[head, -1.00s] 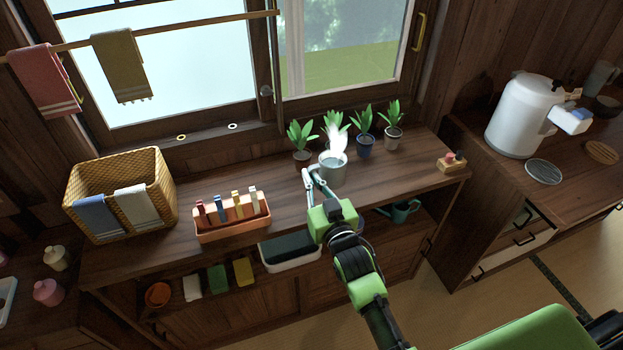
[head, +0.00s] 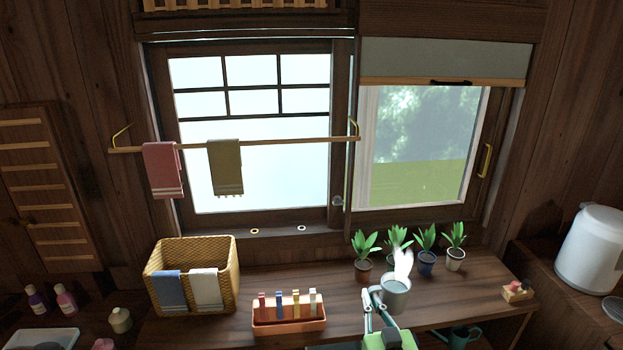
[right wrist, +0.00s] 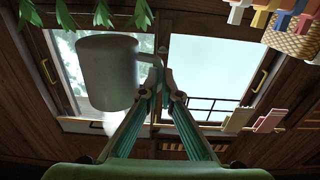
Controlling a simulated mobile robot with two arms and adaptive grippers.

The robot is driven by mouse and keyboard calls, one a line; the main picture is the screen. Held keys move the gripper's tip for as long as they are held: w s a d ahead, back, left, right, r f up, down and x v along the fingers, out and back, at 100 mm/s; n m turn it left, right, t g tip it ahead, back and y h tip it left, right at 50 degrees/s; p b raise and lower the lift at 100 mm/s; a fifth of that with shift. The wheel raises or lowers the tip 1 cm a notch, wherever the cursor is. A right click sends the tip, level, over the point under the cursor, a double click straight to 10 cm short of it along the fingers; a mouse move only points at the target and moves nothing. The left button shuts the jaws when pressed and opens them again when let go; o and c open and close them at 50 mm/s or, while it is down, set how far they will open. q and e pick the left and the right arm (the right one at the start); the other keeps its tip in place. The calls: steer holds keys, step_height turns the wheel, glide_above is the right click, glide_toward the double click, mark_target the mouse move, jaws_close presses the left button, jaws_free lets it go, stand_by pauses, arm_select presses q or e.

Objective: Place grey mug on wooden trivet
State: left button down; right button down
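The grey mug (head: 394,294) is at the middle right of the head view, in front of the small potted plants, with white steam rising from it. My right gripper (head: 374,298) is at its left side. In the right wrist view the mug (right wrist: 106,72) appears upside down, and the fingertips (right wrist: 160,78) close on its handle. I cannot tell whether its base touches the counter. My left gripper is not in view. The wooden trivet is not in view now.
Several potted plants (head: 426,262) stand behind the mug. An orange holder (head: 289,318) with coloured pegs and a wicker basket (head: 226,268) are to the left. A stamp-like block (head: 516,292) is to the right, and a white appliance (head: 590,252) stands on the right-hand counter.

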steer(key=s+r, duration=0.3)
steer(key=s, duration=0.9)
steer(key=s+r, duration=0.4)
steer(key=s, duration=0.9)
steer(key=shift+s+d+r+h+b, duration=0.15)
steer(key=shift+d+r+h+b, duration=0.15)
steer(key=shift+d+b, duration=0.1)
steer(key=shift+f, duration=0.15)
